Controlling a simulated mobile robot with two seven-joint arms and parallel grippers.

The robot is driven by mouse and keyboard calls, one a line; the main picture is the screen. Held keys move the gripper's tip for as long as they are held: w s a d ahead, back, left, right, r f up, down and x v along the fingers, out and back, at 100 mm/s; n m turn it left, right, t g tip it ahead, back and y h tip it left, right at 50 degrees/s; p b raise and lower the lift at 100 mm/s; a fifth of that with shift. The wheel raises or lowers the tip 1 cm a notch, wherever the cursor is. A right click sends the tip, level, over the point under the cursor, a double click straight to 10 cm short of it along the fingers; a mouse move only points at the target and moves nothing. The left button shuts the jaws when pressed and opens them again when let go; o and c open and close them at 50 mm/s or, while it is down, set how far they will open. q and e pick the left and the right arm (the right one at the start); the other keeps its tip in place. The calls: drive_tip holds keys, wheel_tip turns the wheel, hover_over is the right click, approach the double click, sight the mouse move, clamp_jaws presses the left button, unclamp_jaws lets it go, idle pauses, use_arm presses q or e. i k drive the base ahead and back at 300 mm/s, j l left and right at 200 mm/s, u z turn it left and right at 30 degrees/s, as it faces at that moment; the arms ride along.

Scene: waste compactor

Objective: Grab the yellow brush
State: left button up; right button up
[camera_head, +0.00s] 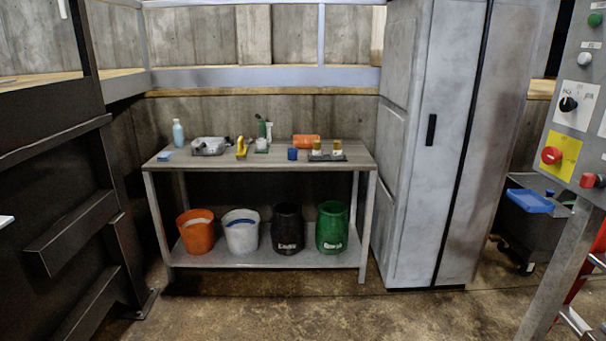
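The bench is some way off across the floor. Neither of my grippers shows in this view.
Buckets stand on the lower shelf, such as an orange one (197,236) and a green one (332,228). A tall grey cabinet (450,140) adjoins the bench's right. A dark metal frame (70,200) stands left, a control panel (575,110) right. The floor (330,312) before the bench is clear.

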sight(241, 153)
drive_tip(key=i, duration=2.4)
